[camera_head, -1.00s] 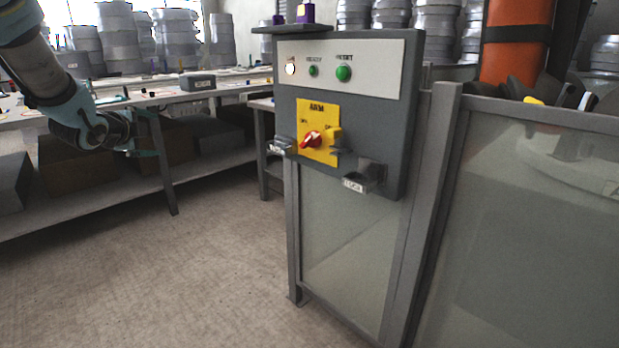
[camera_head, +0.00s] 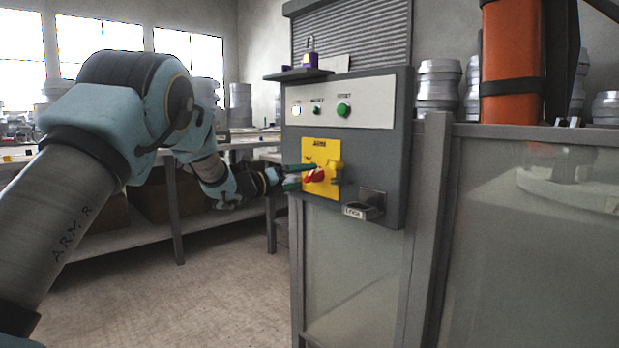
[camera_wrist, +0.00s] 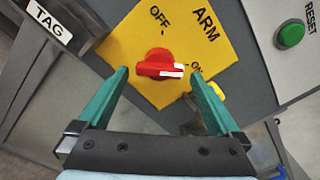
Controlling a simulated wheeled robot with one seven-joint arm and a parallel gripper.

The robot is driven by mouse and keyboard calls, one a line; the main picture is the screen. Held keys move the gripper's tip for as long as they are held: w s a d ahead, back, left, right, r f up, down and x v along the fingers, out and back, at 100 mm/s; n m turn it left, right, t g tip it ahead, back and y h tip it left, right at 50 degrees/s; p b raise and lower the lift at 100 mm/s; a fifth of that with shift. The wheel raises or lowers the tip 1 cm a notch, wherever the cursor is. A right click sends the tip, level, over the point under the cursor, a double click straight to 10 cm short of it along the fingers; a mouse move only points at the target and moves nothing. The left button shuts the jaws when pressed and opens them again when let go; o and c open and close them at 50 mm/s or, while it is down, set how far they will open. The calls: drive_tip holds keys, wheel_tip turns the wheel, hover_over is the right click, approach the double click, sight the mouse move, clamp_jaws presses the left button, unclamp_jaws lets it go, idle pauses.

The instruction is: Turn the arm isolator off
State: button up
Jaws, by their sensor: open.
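The arm isolator is a red rotary knob (camera_head: 317,176) on a yellow plate (camera_head: 333,152) on the grey control box. In the wrist view the red knob (camera_wrist: 156,66) is at the middle of the yellow plate (camera_wrist: 190,22), marked ARM, OFF and ON. The knob's white mark points right, toward ON. My gripper (camera_head: 303,177) is in front of the plate, coming from the left. In the wrist view my gripper (camera_wrist: 159,74) is open, with one green fingertip either side of the knob. I cannot tell whether the fingers touch it.
A green RESET button (camera_wrist: 291,34) is on the white strip beside the plate. A TAG holder (camera_wrist: 49,20) and a LOCK holder (camera_head: 363,206) stick out from the box. A purple padlock (camera_head: 309,59) sits on the shelf above. Glass panels (camera_head: 540,240) stand at the right.

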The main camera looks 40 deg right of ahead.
sight(308, 176)
drive_tip(key=shift+s+d, duration=0.1)
drive_tip(key=shift+d, duration=1.6)
drive_tip(key=c, duration=1.2)
